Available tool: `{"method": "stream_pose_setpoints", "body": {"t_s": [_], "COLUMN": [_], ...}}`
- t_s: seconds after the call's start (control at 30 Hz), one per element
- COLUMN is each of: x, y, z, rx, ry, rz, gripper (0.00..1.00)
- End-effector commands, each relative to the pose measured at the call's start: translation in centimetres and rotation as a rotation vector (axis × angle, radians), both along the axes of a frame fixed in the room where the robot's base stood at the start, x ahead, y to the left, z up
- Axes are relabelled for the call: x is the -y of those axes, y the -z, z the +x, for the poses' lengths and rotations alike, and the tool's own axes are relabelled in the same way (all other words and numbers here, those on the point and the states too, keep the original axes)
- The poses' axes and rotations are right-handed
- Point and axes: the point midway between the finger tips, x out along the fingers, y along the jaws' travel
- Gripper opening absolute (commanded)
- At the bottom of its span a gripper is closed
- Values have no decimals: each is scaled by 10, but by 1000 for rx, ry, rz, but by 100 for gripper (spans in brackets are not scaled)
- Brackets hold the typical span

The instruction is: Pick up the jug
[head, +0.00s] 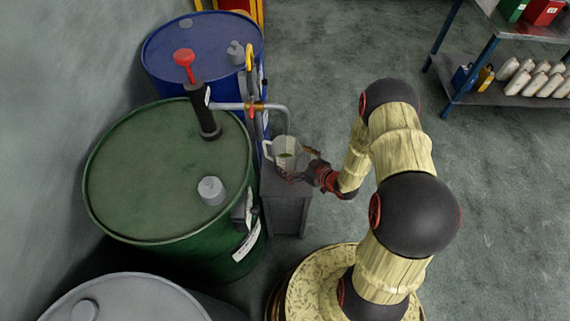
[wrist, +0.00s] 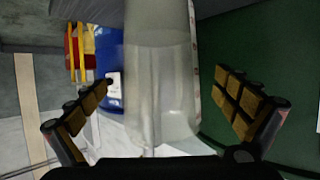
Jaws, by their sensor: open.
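The jug (head: 285,154) is a whitish translucent vessel with a handle on its left side. It stands on a small grey stand beside the green drum, below the pump's curved spout. In the wrist view the jug (wrist: 160,85) fills the middle, between the two open fingers. My gripper (head: 312,166) reaches the jug from the right in the head view. In the wrist view my gripper (wrist: 170,105) is open, with a visible gap between each finger and the jug. The jug's far side is hidden.
The green drum (head: 150,185) with a red-handled pump (head: 205,110) stands left of the grey stand (head: 285,205). A blue drum (head: 195,60) is behind it, a grey drum (head: 120,300) in front. A shelf (head: 500,95) holds bottles at the right. Open floor lies between.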

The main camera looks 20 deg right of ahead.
Motion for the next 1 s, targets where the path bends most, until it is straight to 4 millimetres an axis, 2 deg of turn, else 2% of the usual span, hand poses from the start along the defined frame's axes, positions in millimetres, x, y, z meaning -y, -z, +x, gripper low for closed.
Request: {"method": "stream_pose_setpoints", "body": {"t_s": [0.2, 0.53, 1.0], "x": [-14, -16, -16], "y": [10, 10, 10], "z": [24, 28, 28], "rx": [2, 0, -1], "ry": [-2, 0, 1], "rz": [-1, -1, -1], "gripper": [100, 99, 73]}}
